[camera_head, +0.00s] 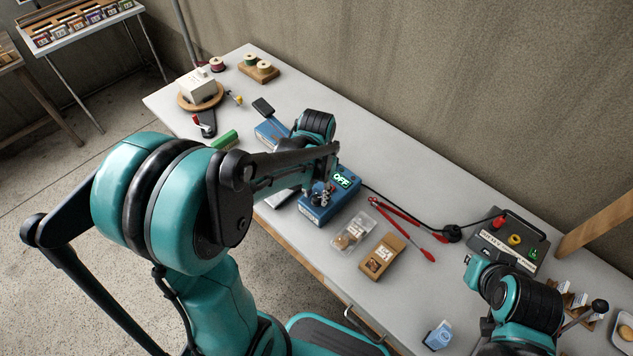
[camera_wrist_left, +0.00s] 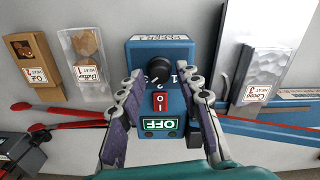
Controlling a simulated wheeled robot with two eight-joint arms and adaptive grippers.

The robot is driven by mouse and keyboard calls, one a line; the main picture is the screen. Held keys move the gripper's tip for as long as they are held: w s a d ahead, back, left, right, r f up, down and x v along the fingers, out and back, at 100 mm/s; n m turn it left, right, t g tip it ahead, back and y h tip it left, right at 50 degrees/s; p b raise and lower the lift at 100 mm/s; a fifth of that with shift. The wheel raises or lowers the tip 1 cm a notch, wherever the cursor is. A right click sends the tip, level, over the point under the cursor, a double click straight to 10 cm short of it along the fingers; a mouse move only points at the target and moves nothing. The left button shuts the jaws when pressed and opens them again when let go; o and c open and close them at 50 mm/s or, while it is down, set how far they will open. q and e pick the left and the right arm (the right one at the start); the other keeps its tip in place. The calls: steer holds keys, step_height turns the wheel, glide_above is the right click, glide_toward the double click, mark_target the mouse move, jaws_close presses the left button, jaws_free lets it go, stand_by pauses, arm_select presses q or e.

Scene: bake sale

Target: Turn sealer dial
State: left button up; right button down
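The sealer is a blue box (camera_wrist_left: 135,50) with a black dial (camera_wrist_left: 158,70), small white marks around the dial, a red rocker switch (camera_wrist_left: 160,103) and a green-lit display reading OFF (camera_wrist_left: 158,125). In the head view the sealer (camera_head: 318,211) sits mid-table, its display (camera_head: 342,180) also reading OFF. My left gripper (camera_wrist_left: 162,82) is over the box with its fingers apart, one on each side of the dial; a gap shows between fingers and dial. It also shows in the head view (camera_head: 322,192). The dial's exact setting is unclear. My right gripper cannot be made out; only arm parts show.
A clear packet (camera_head: 352,232) and a brown packet (camera_head: 382,255) lie right of the sealer, near red-handled bars (camera_head: 400,232). A silver cocoa packet (camera_wrist_left: 262,75) lies on its other side.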

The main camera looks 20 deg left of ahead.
arm_select(q)
step_height(320, 180, up, 11)
stand_by(0.3)
steer(key=shift+s, duration=0.1)
stand_by(0.4)
steer(key=n+t, duration=0.2)
steer(key=t, duration=0.5)
glide_toward(316, 199)
steer(key=d+r, duration=0.1)
steer(key=s+d+r, duration=0.1)
steer(key=r, duration=0.1)
steer(key=s+d+r, duration=0.1)
steer(key=shift+r, duration=0.15)
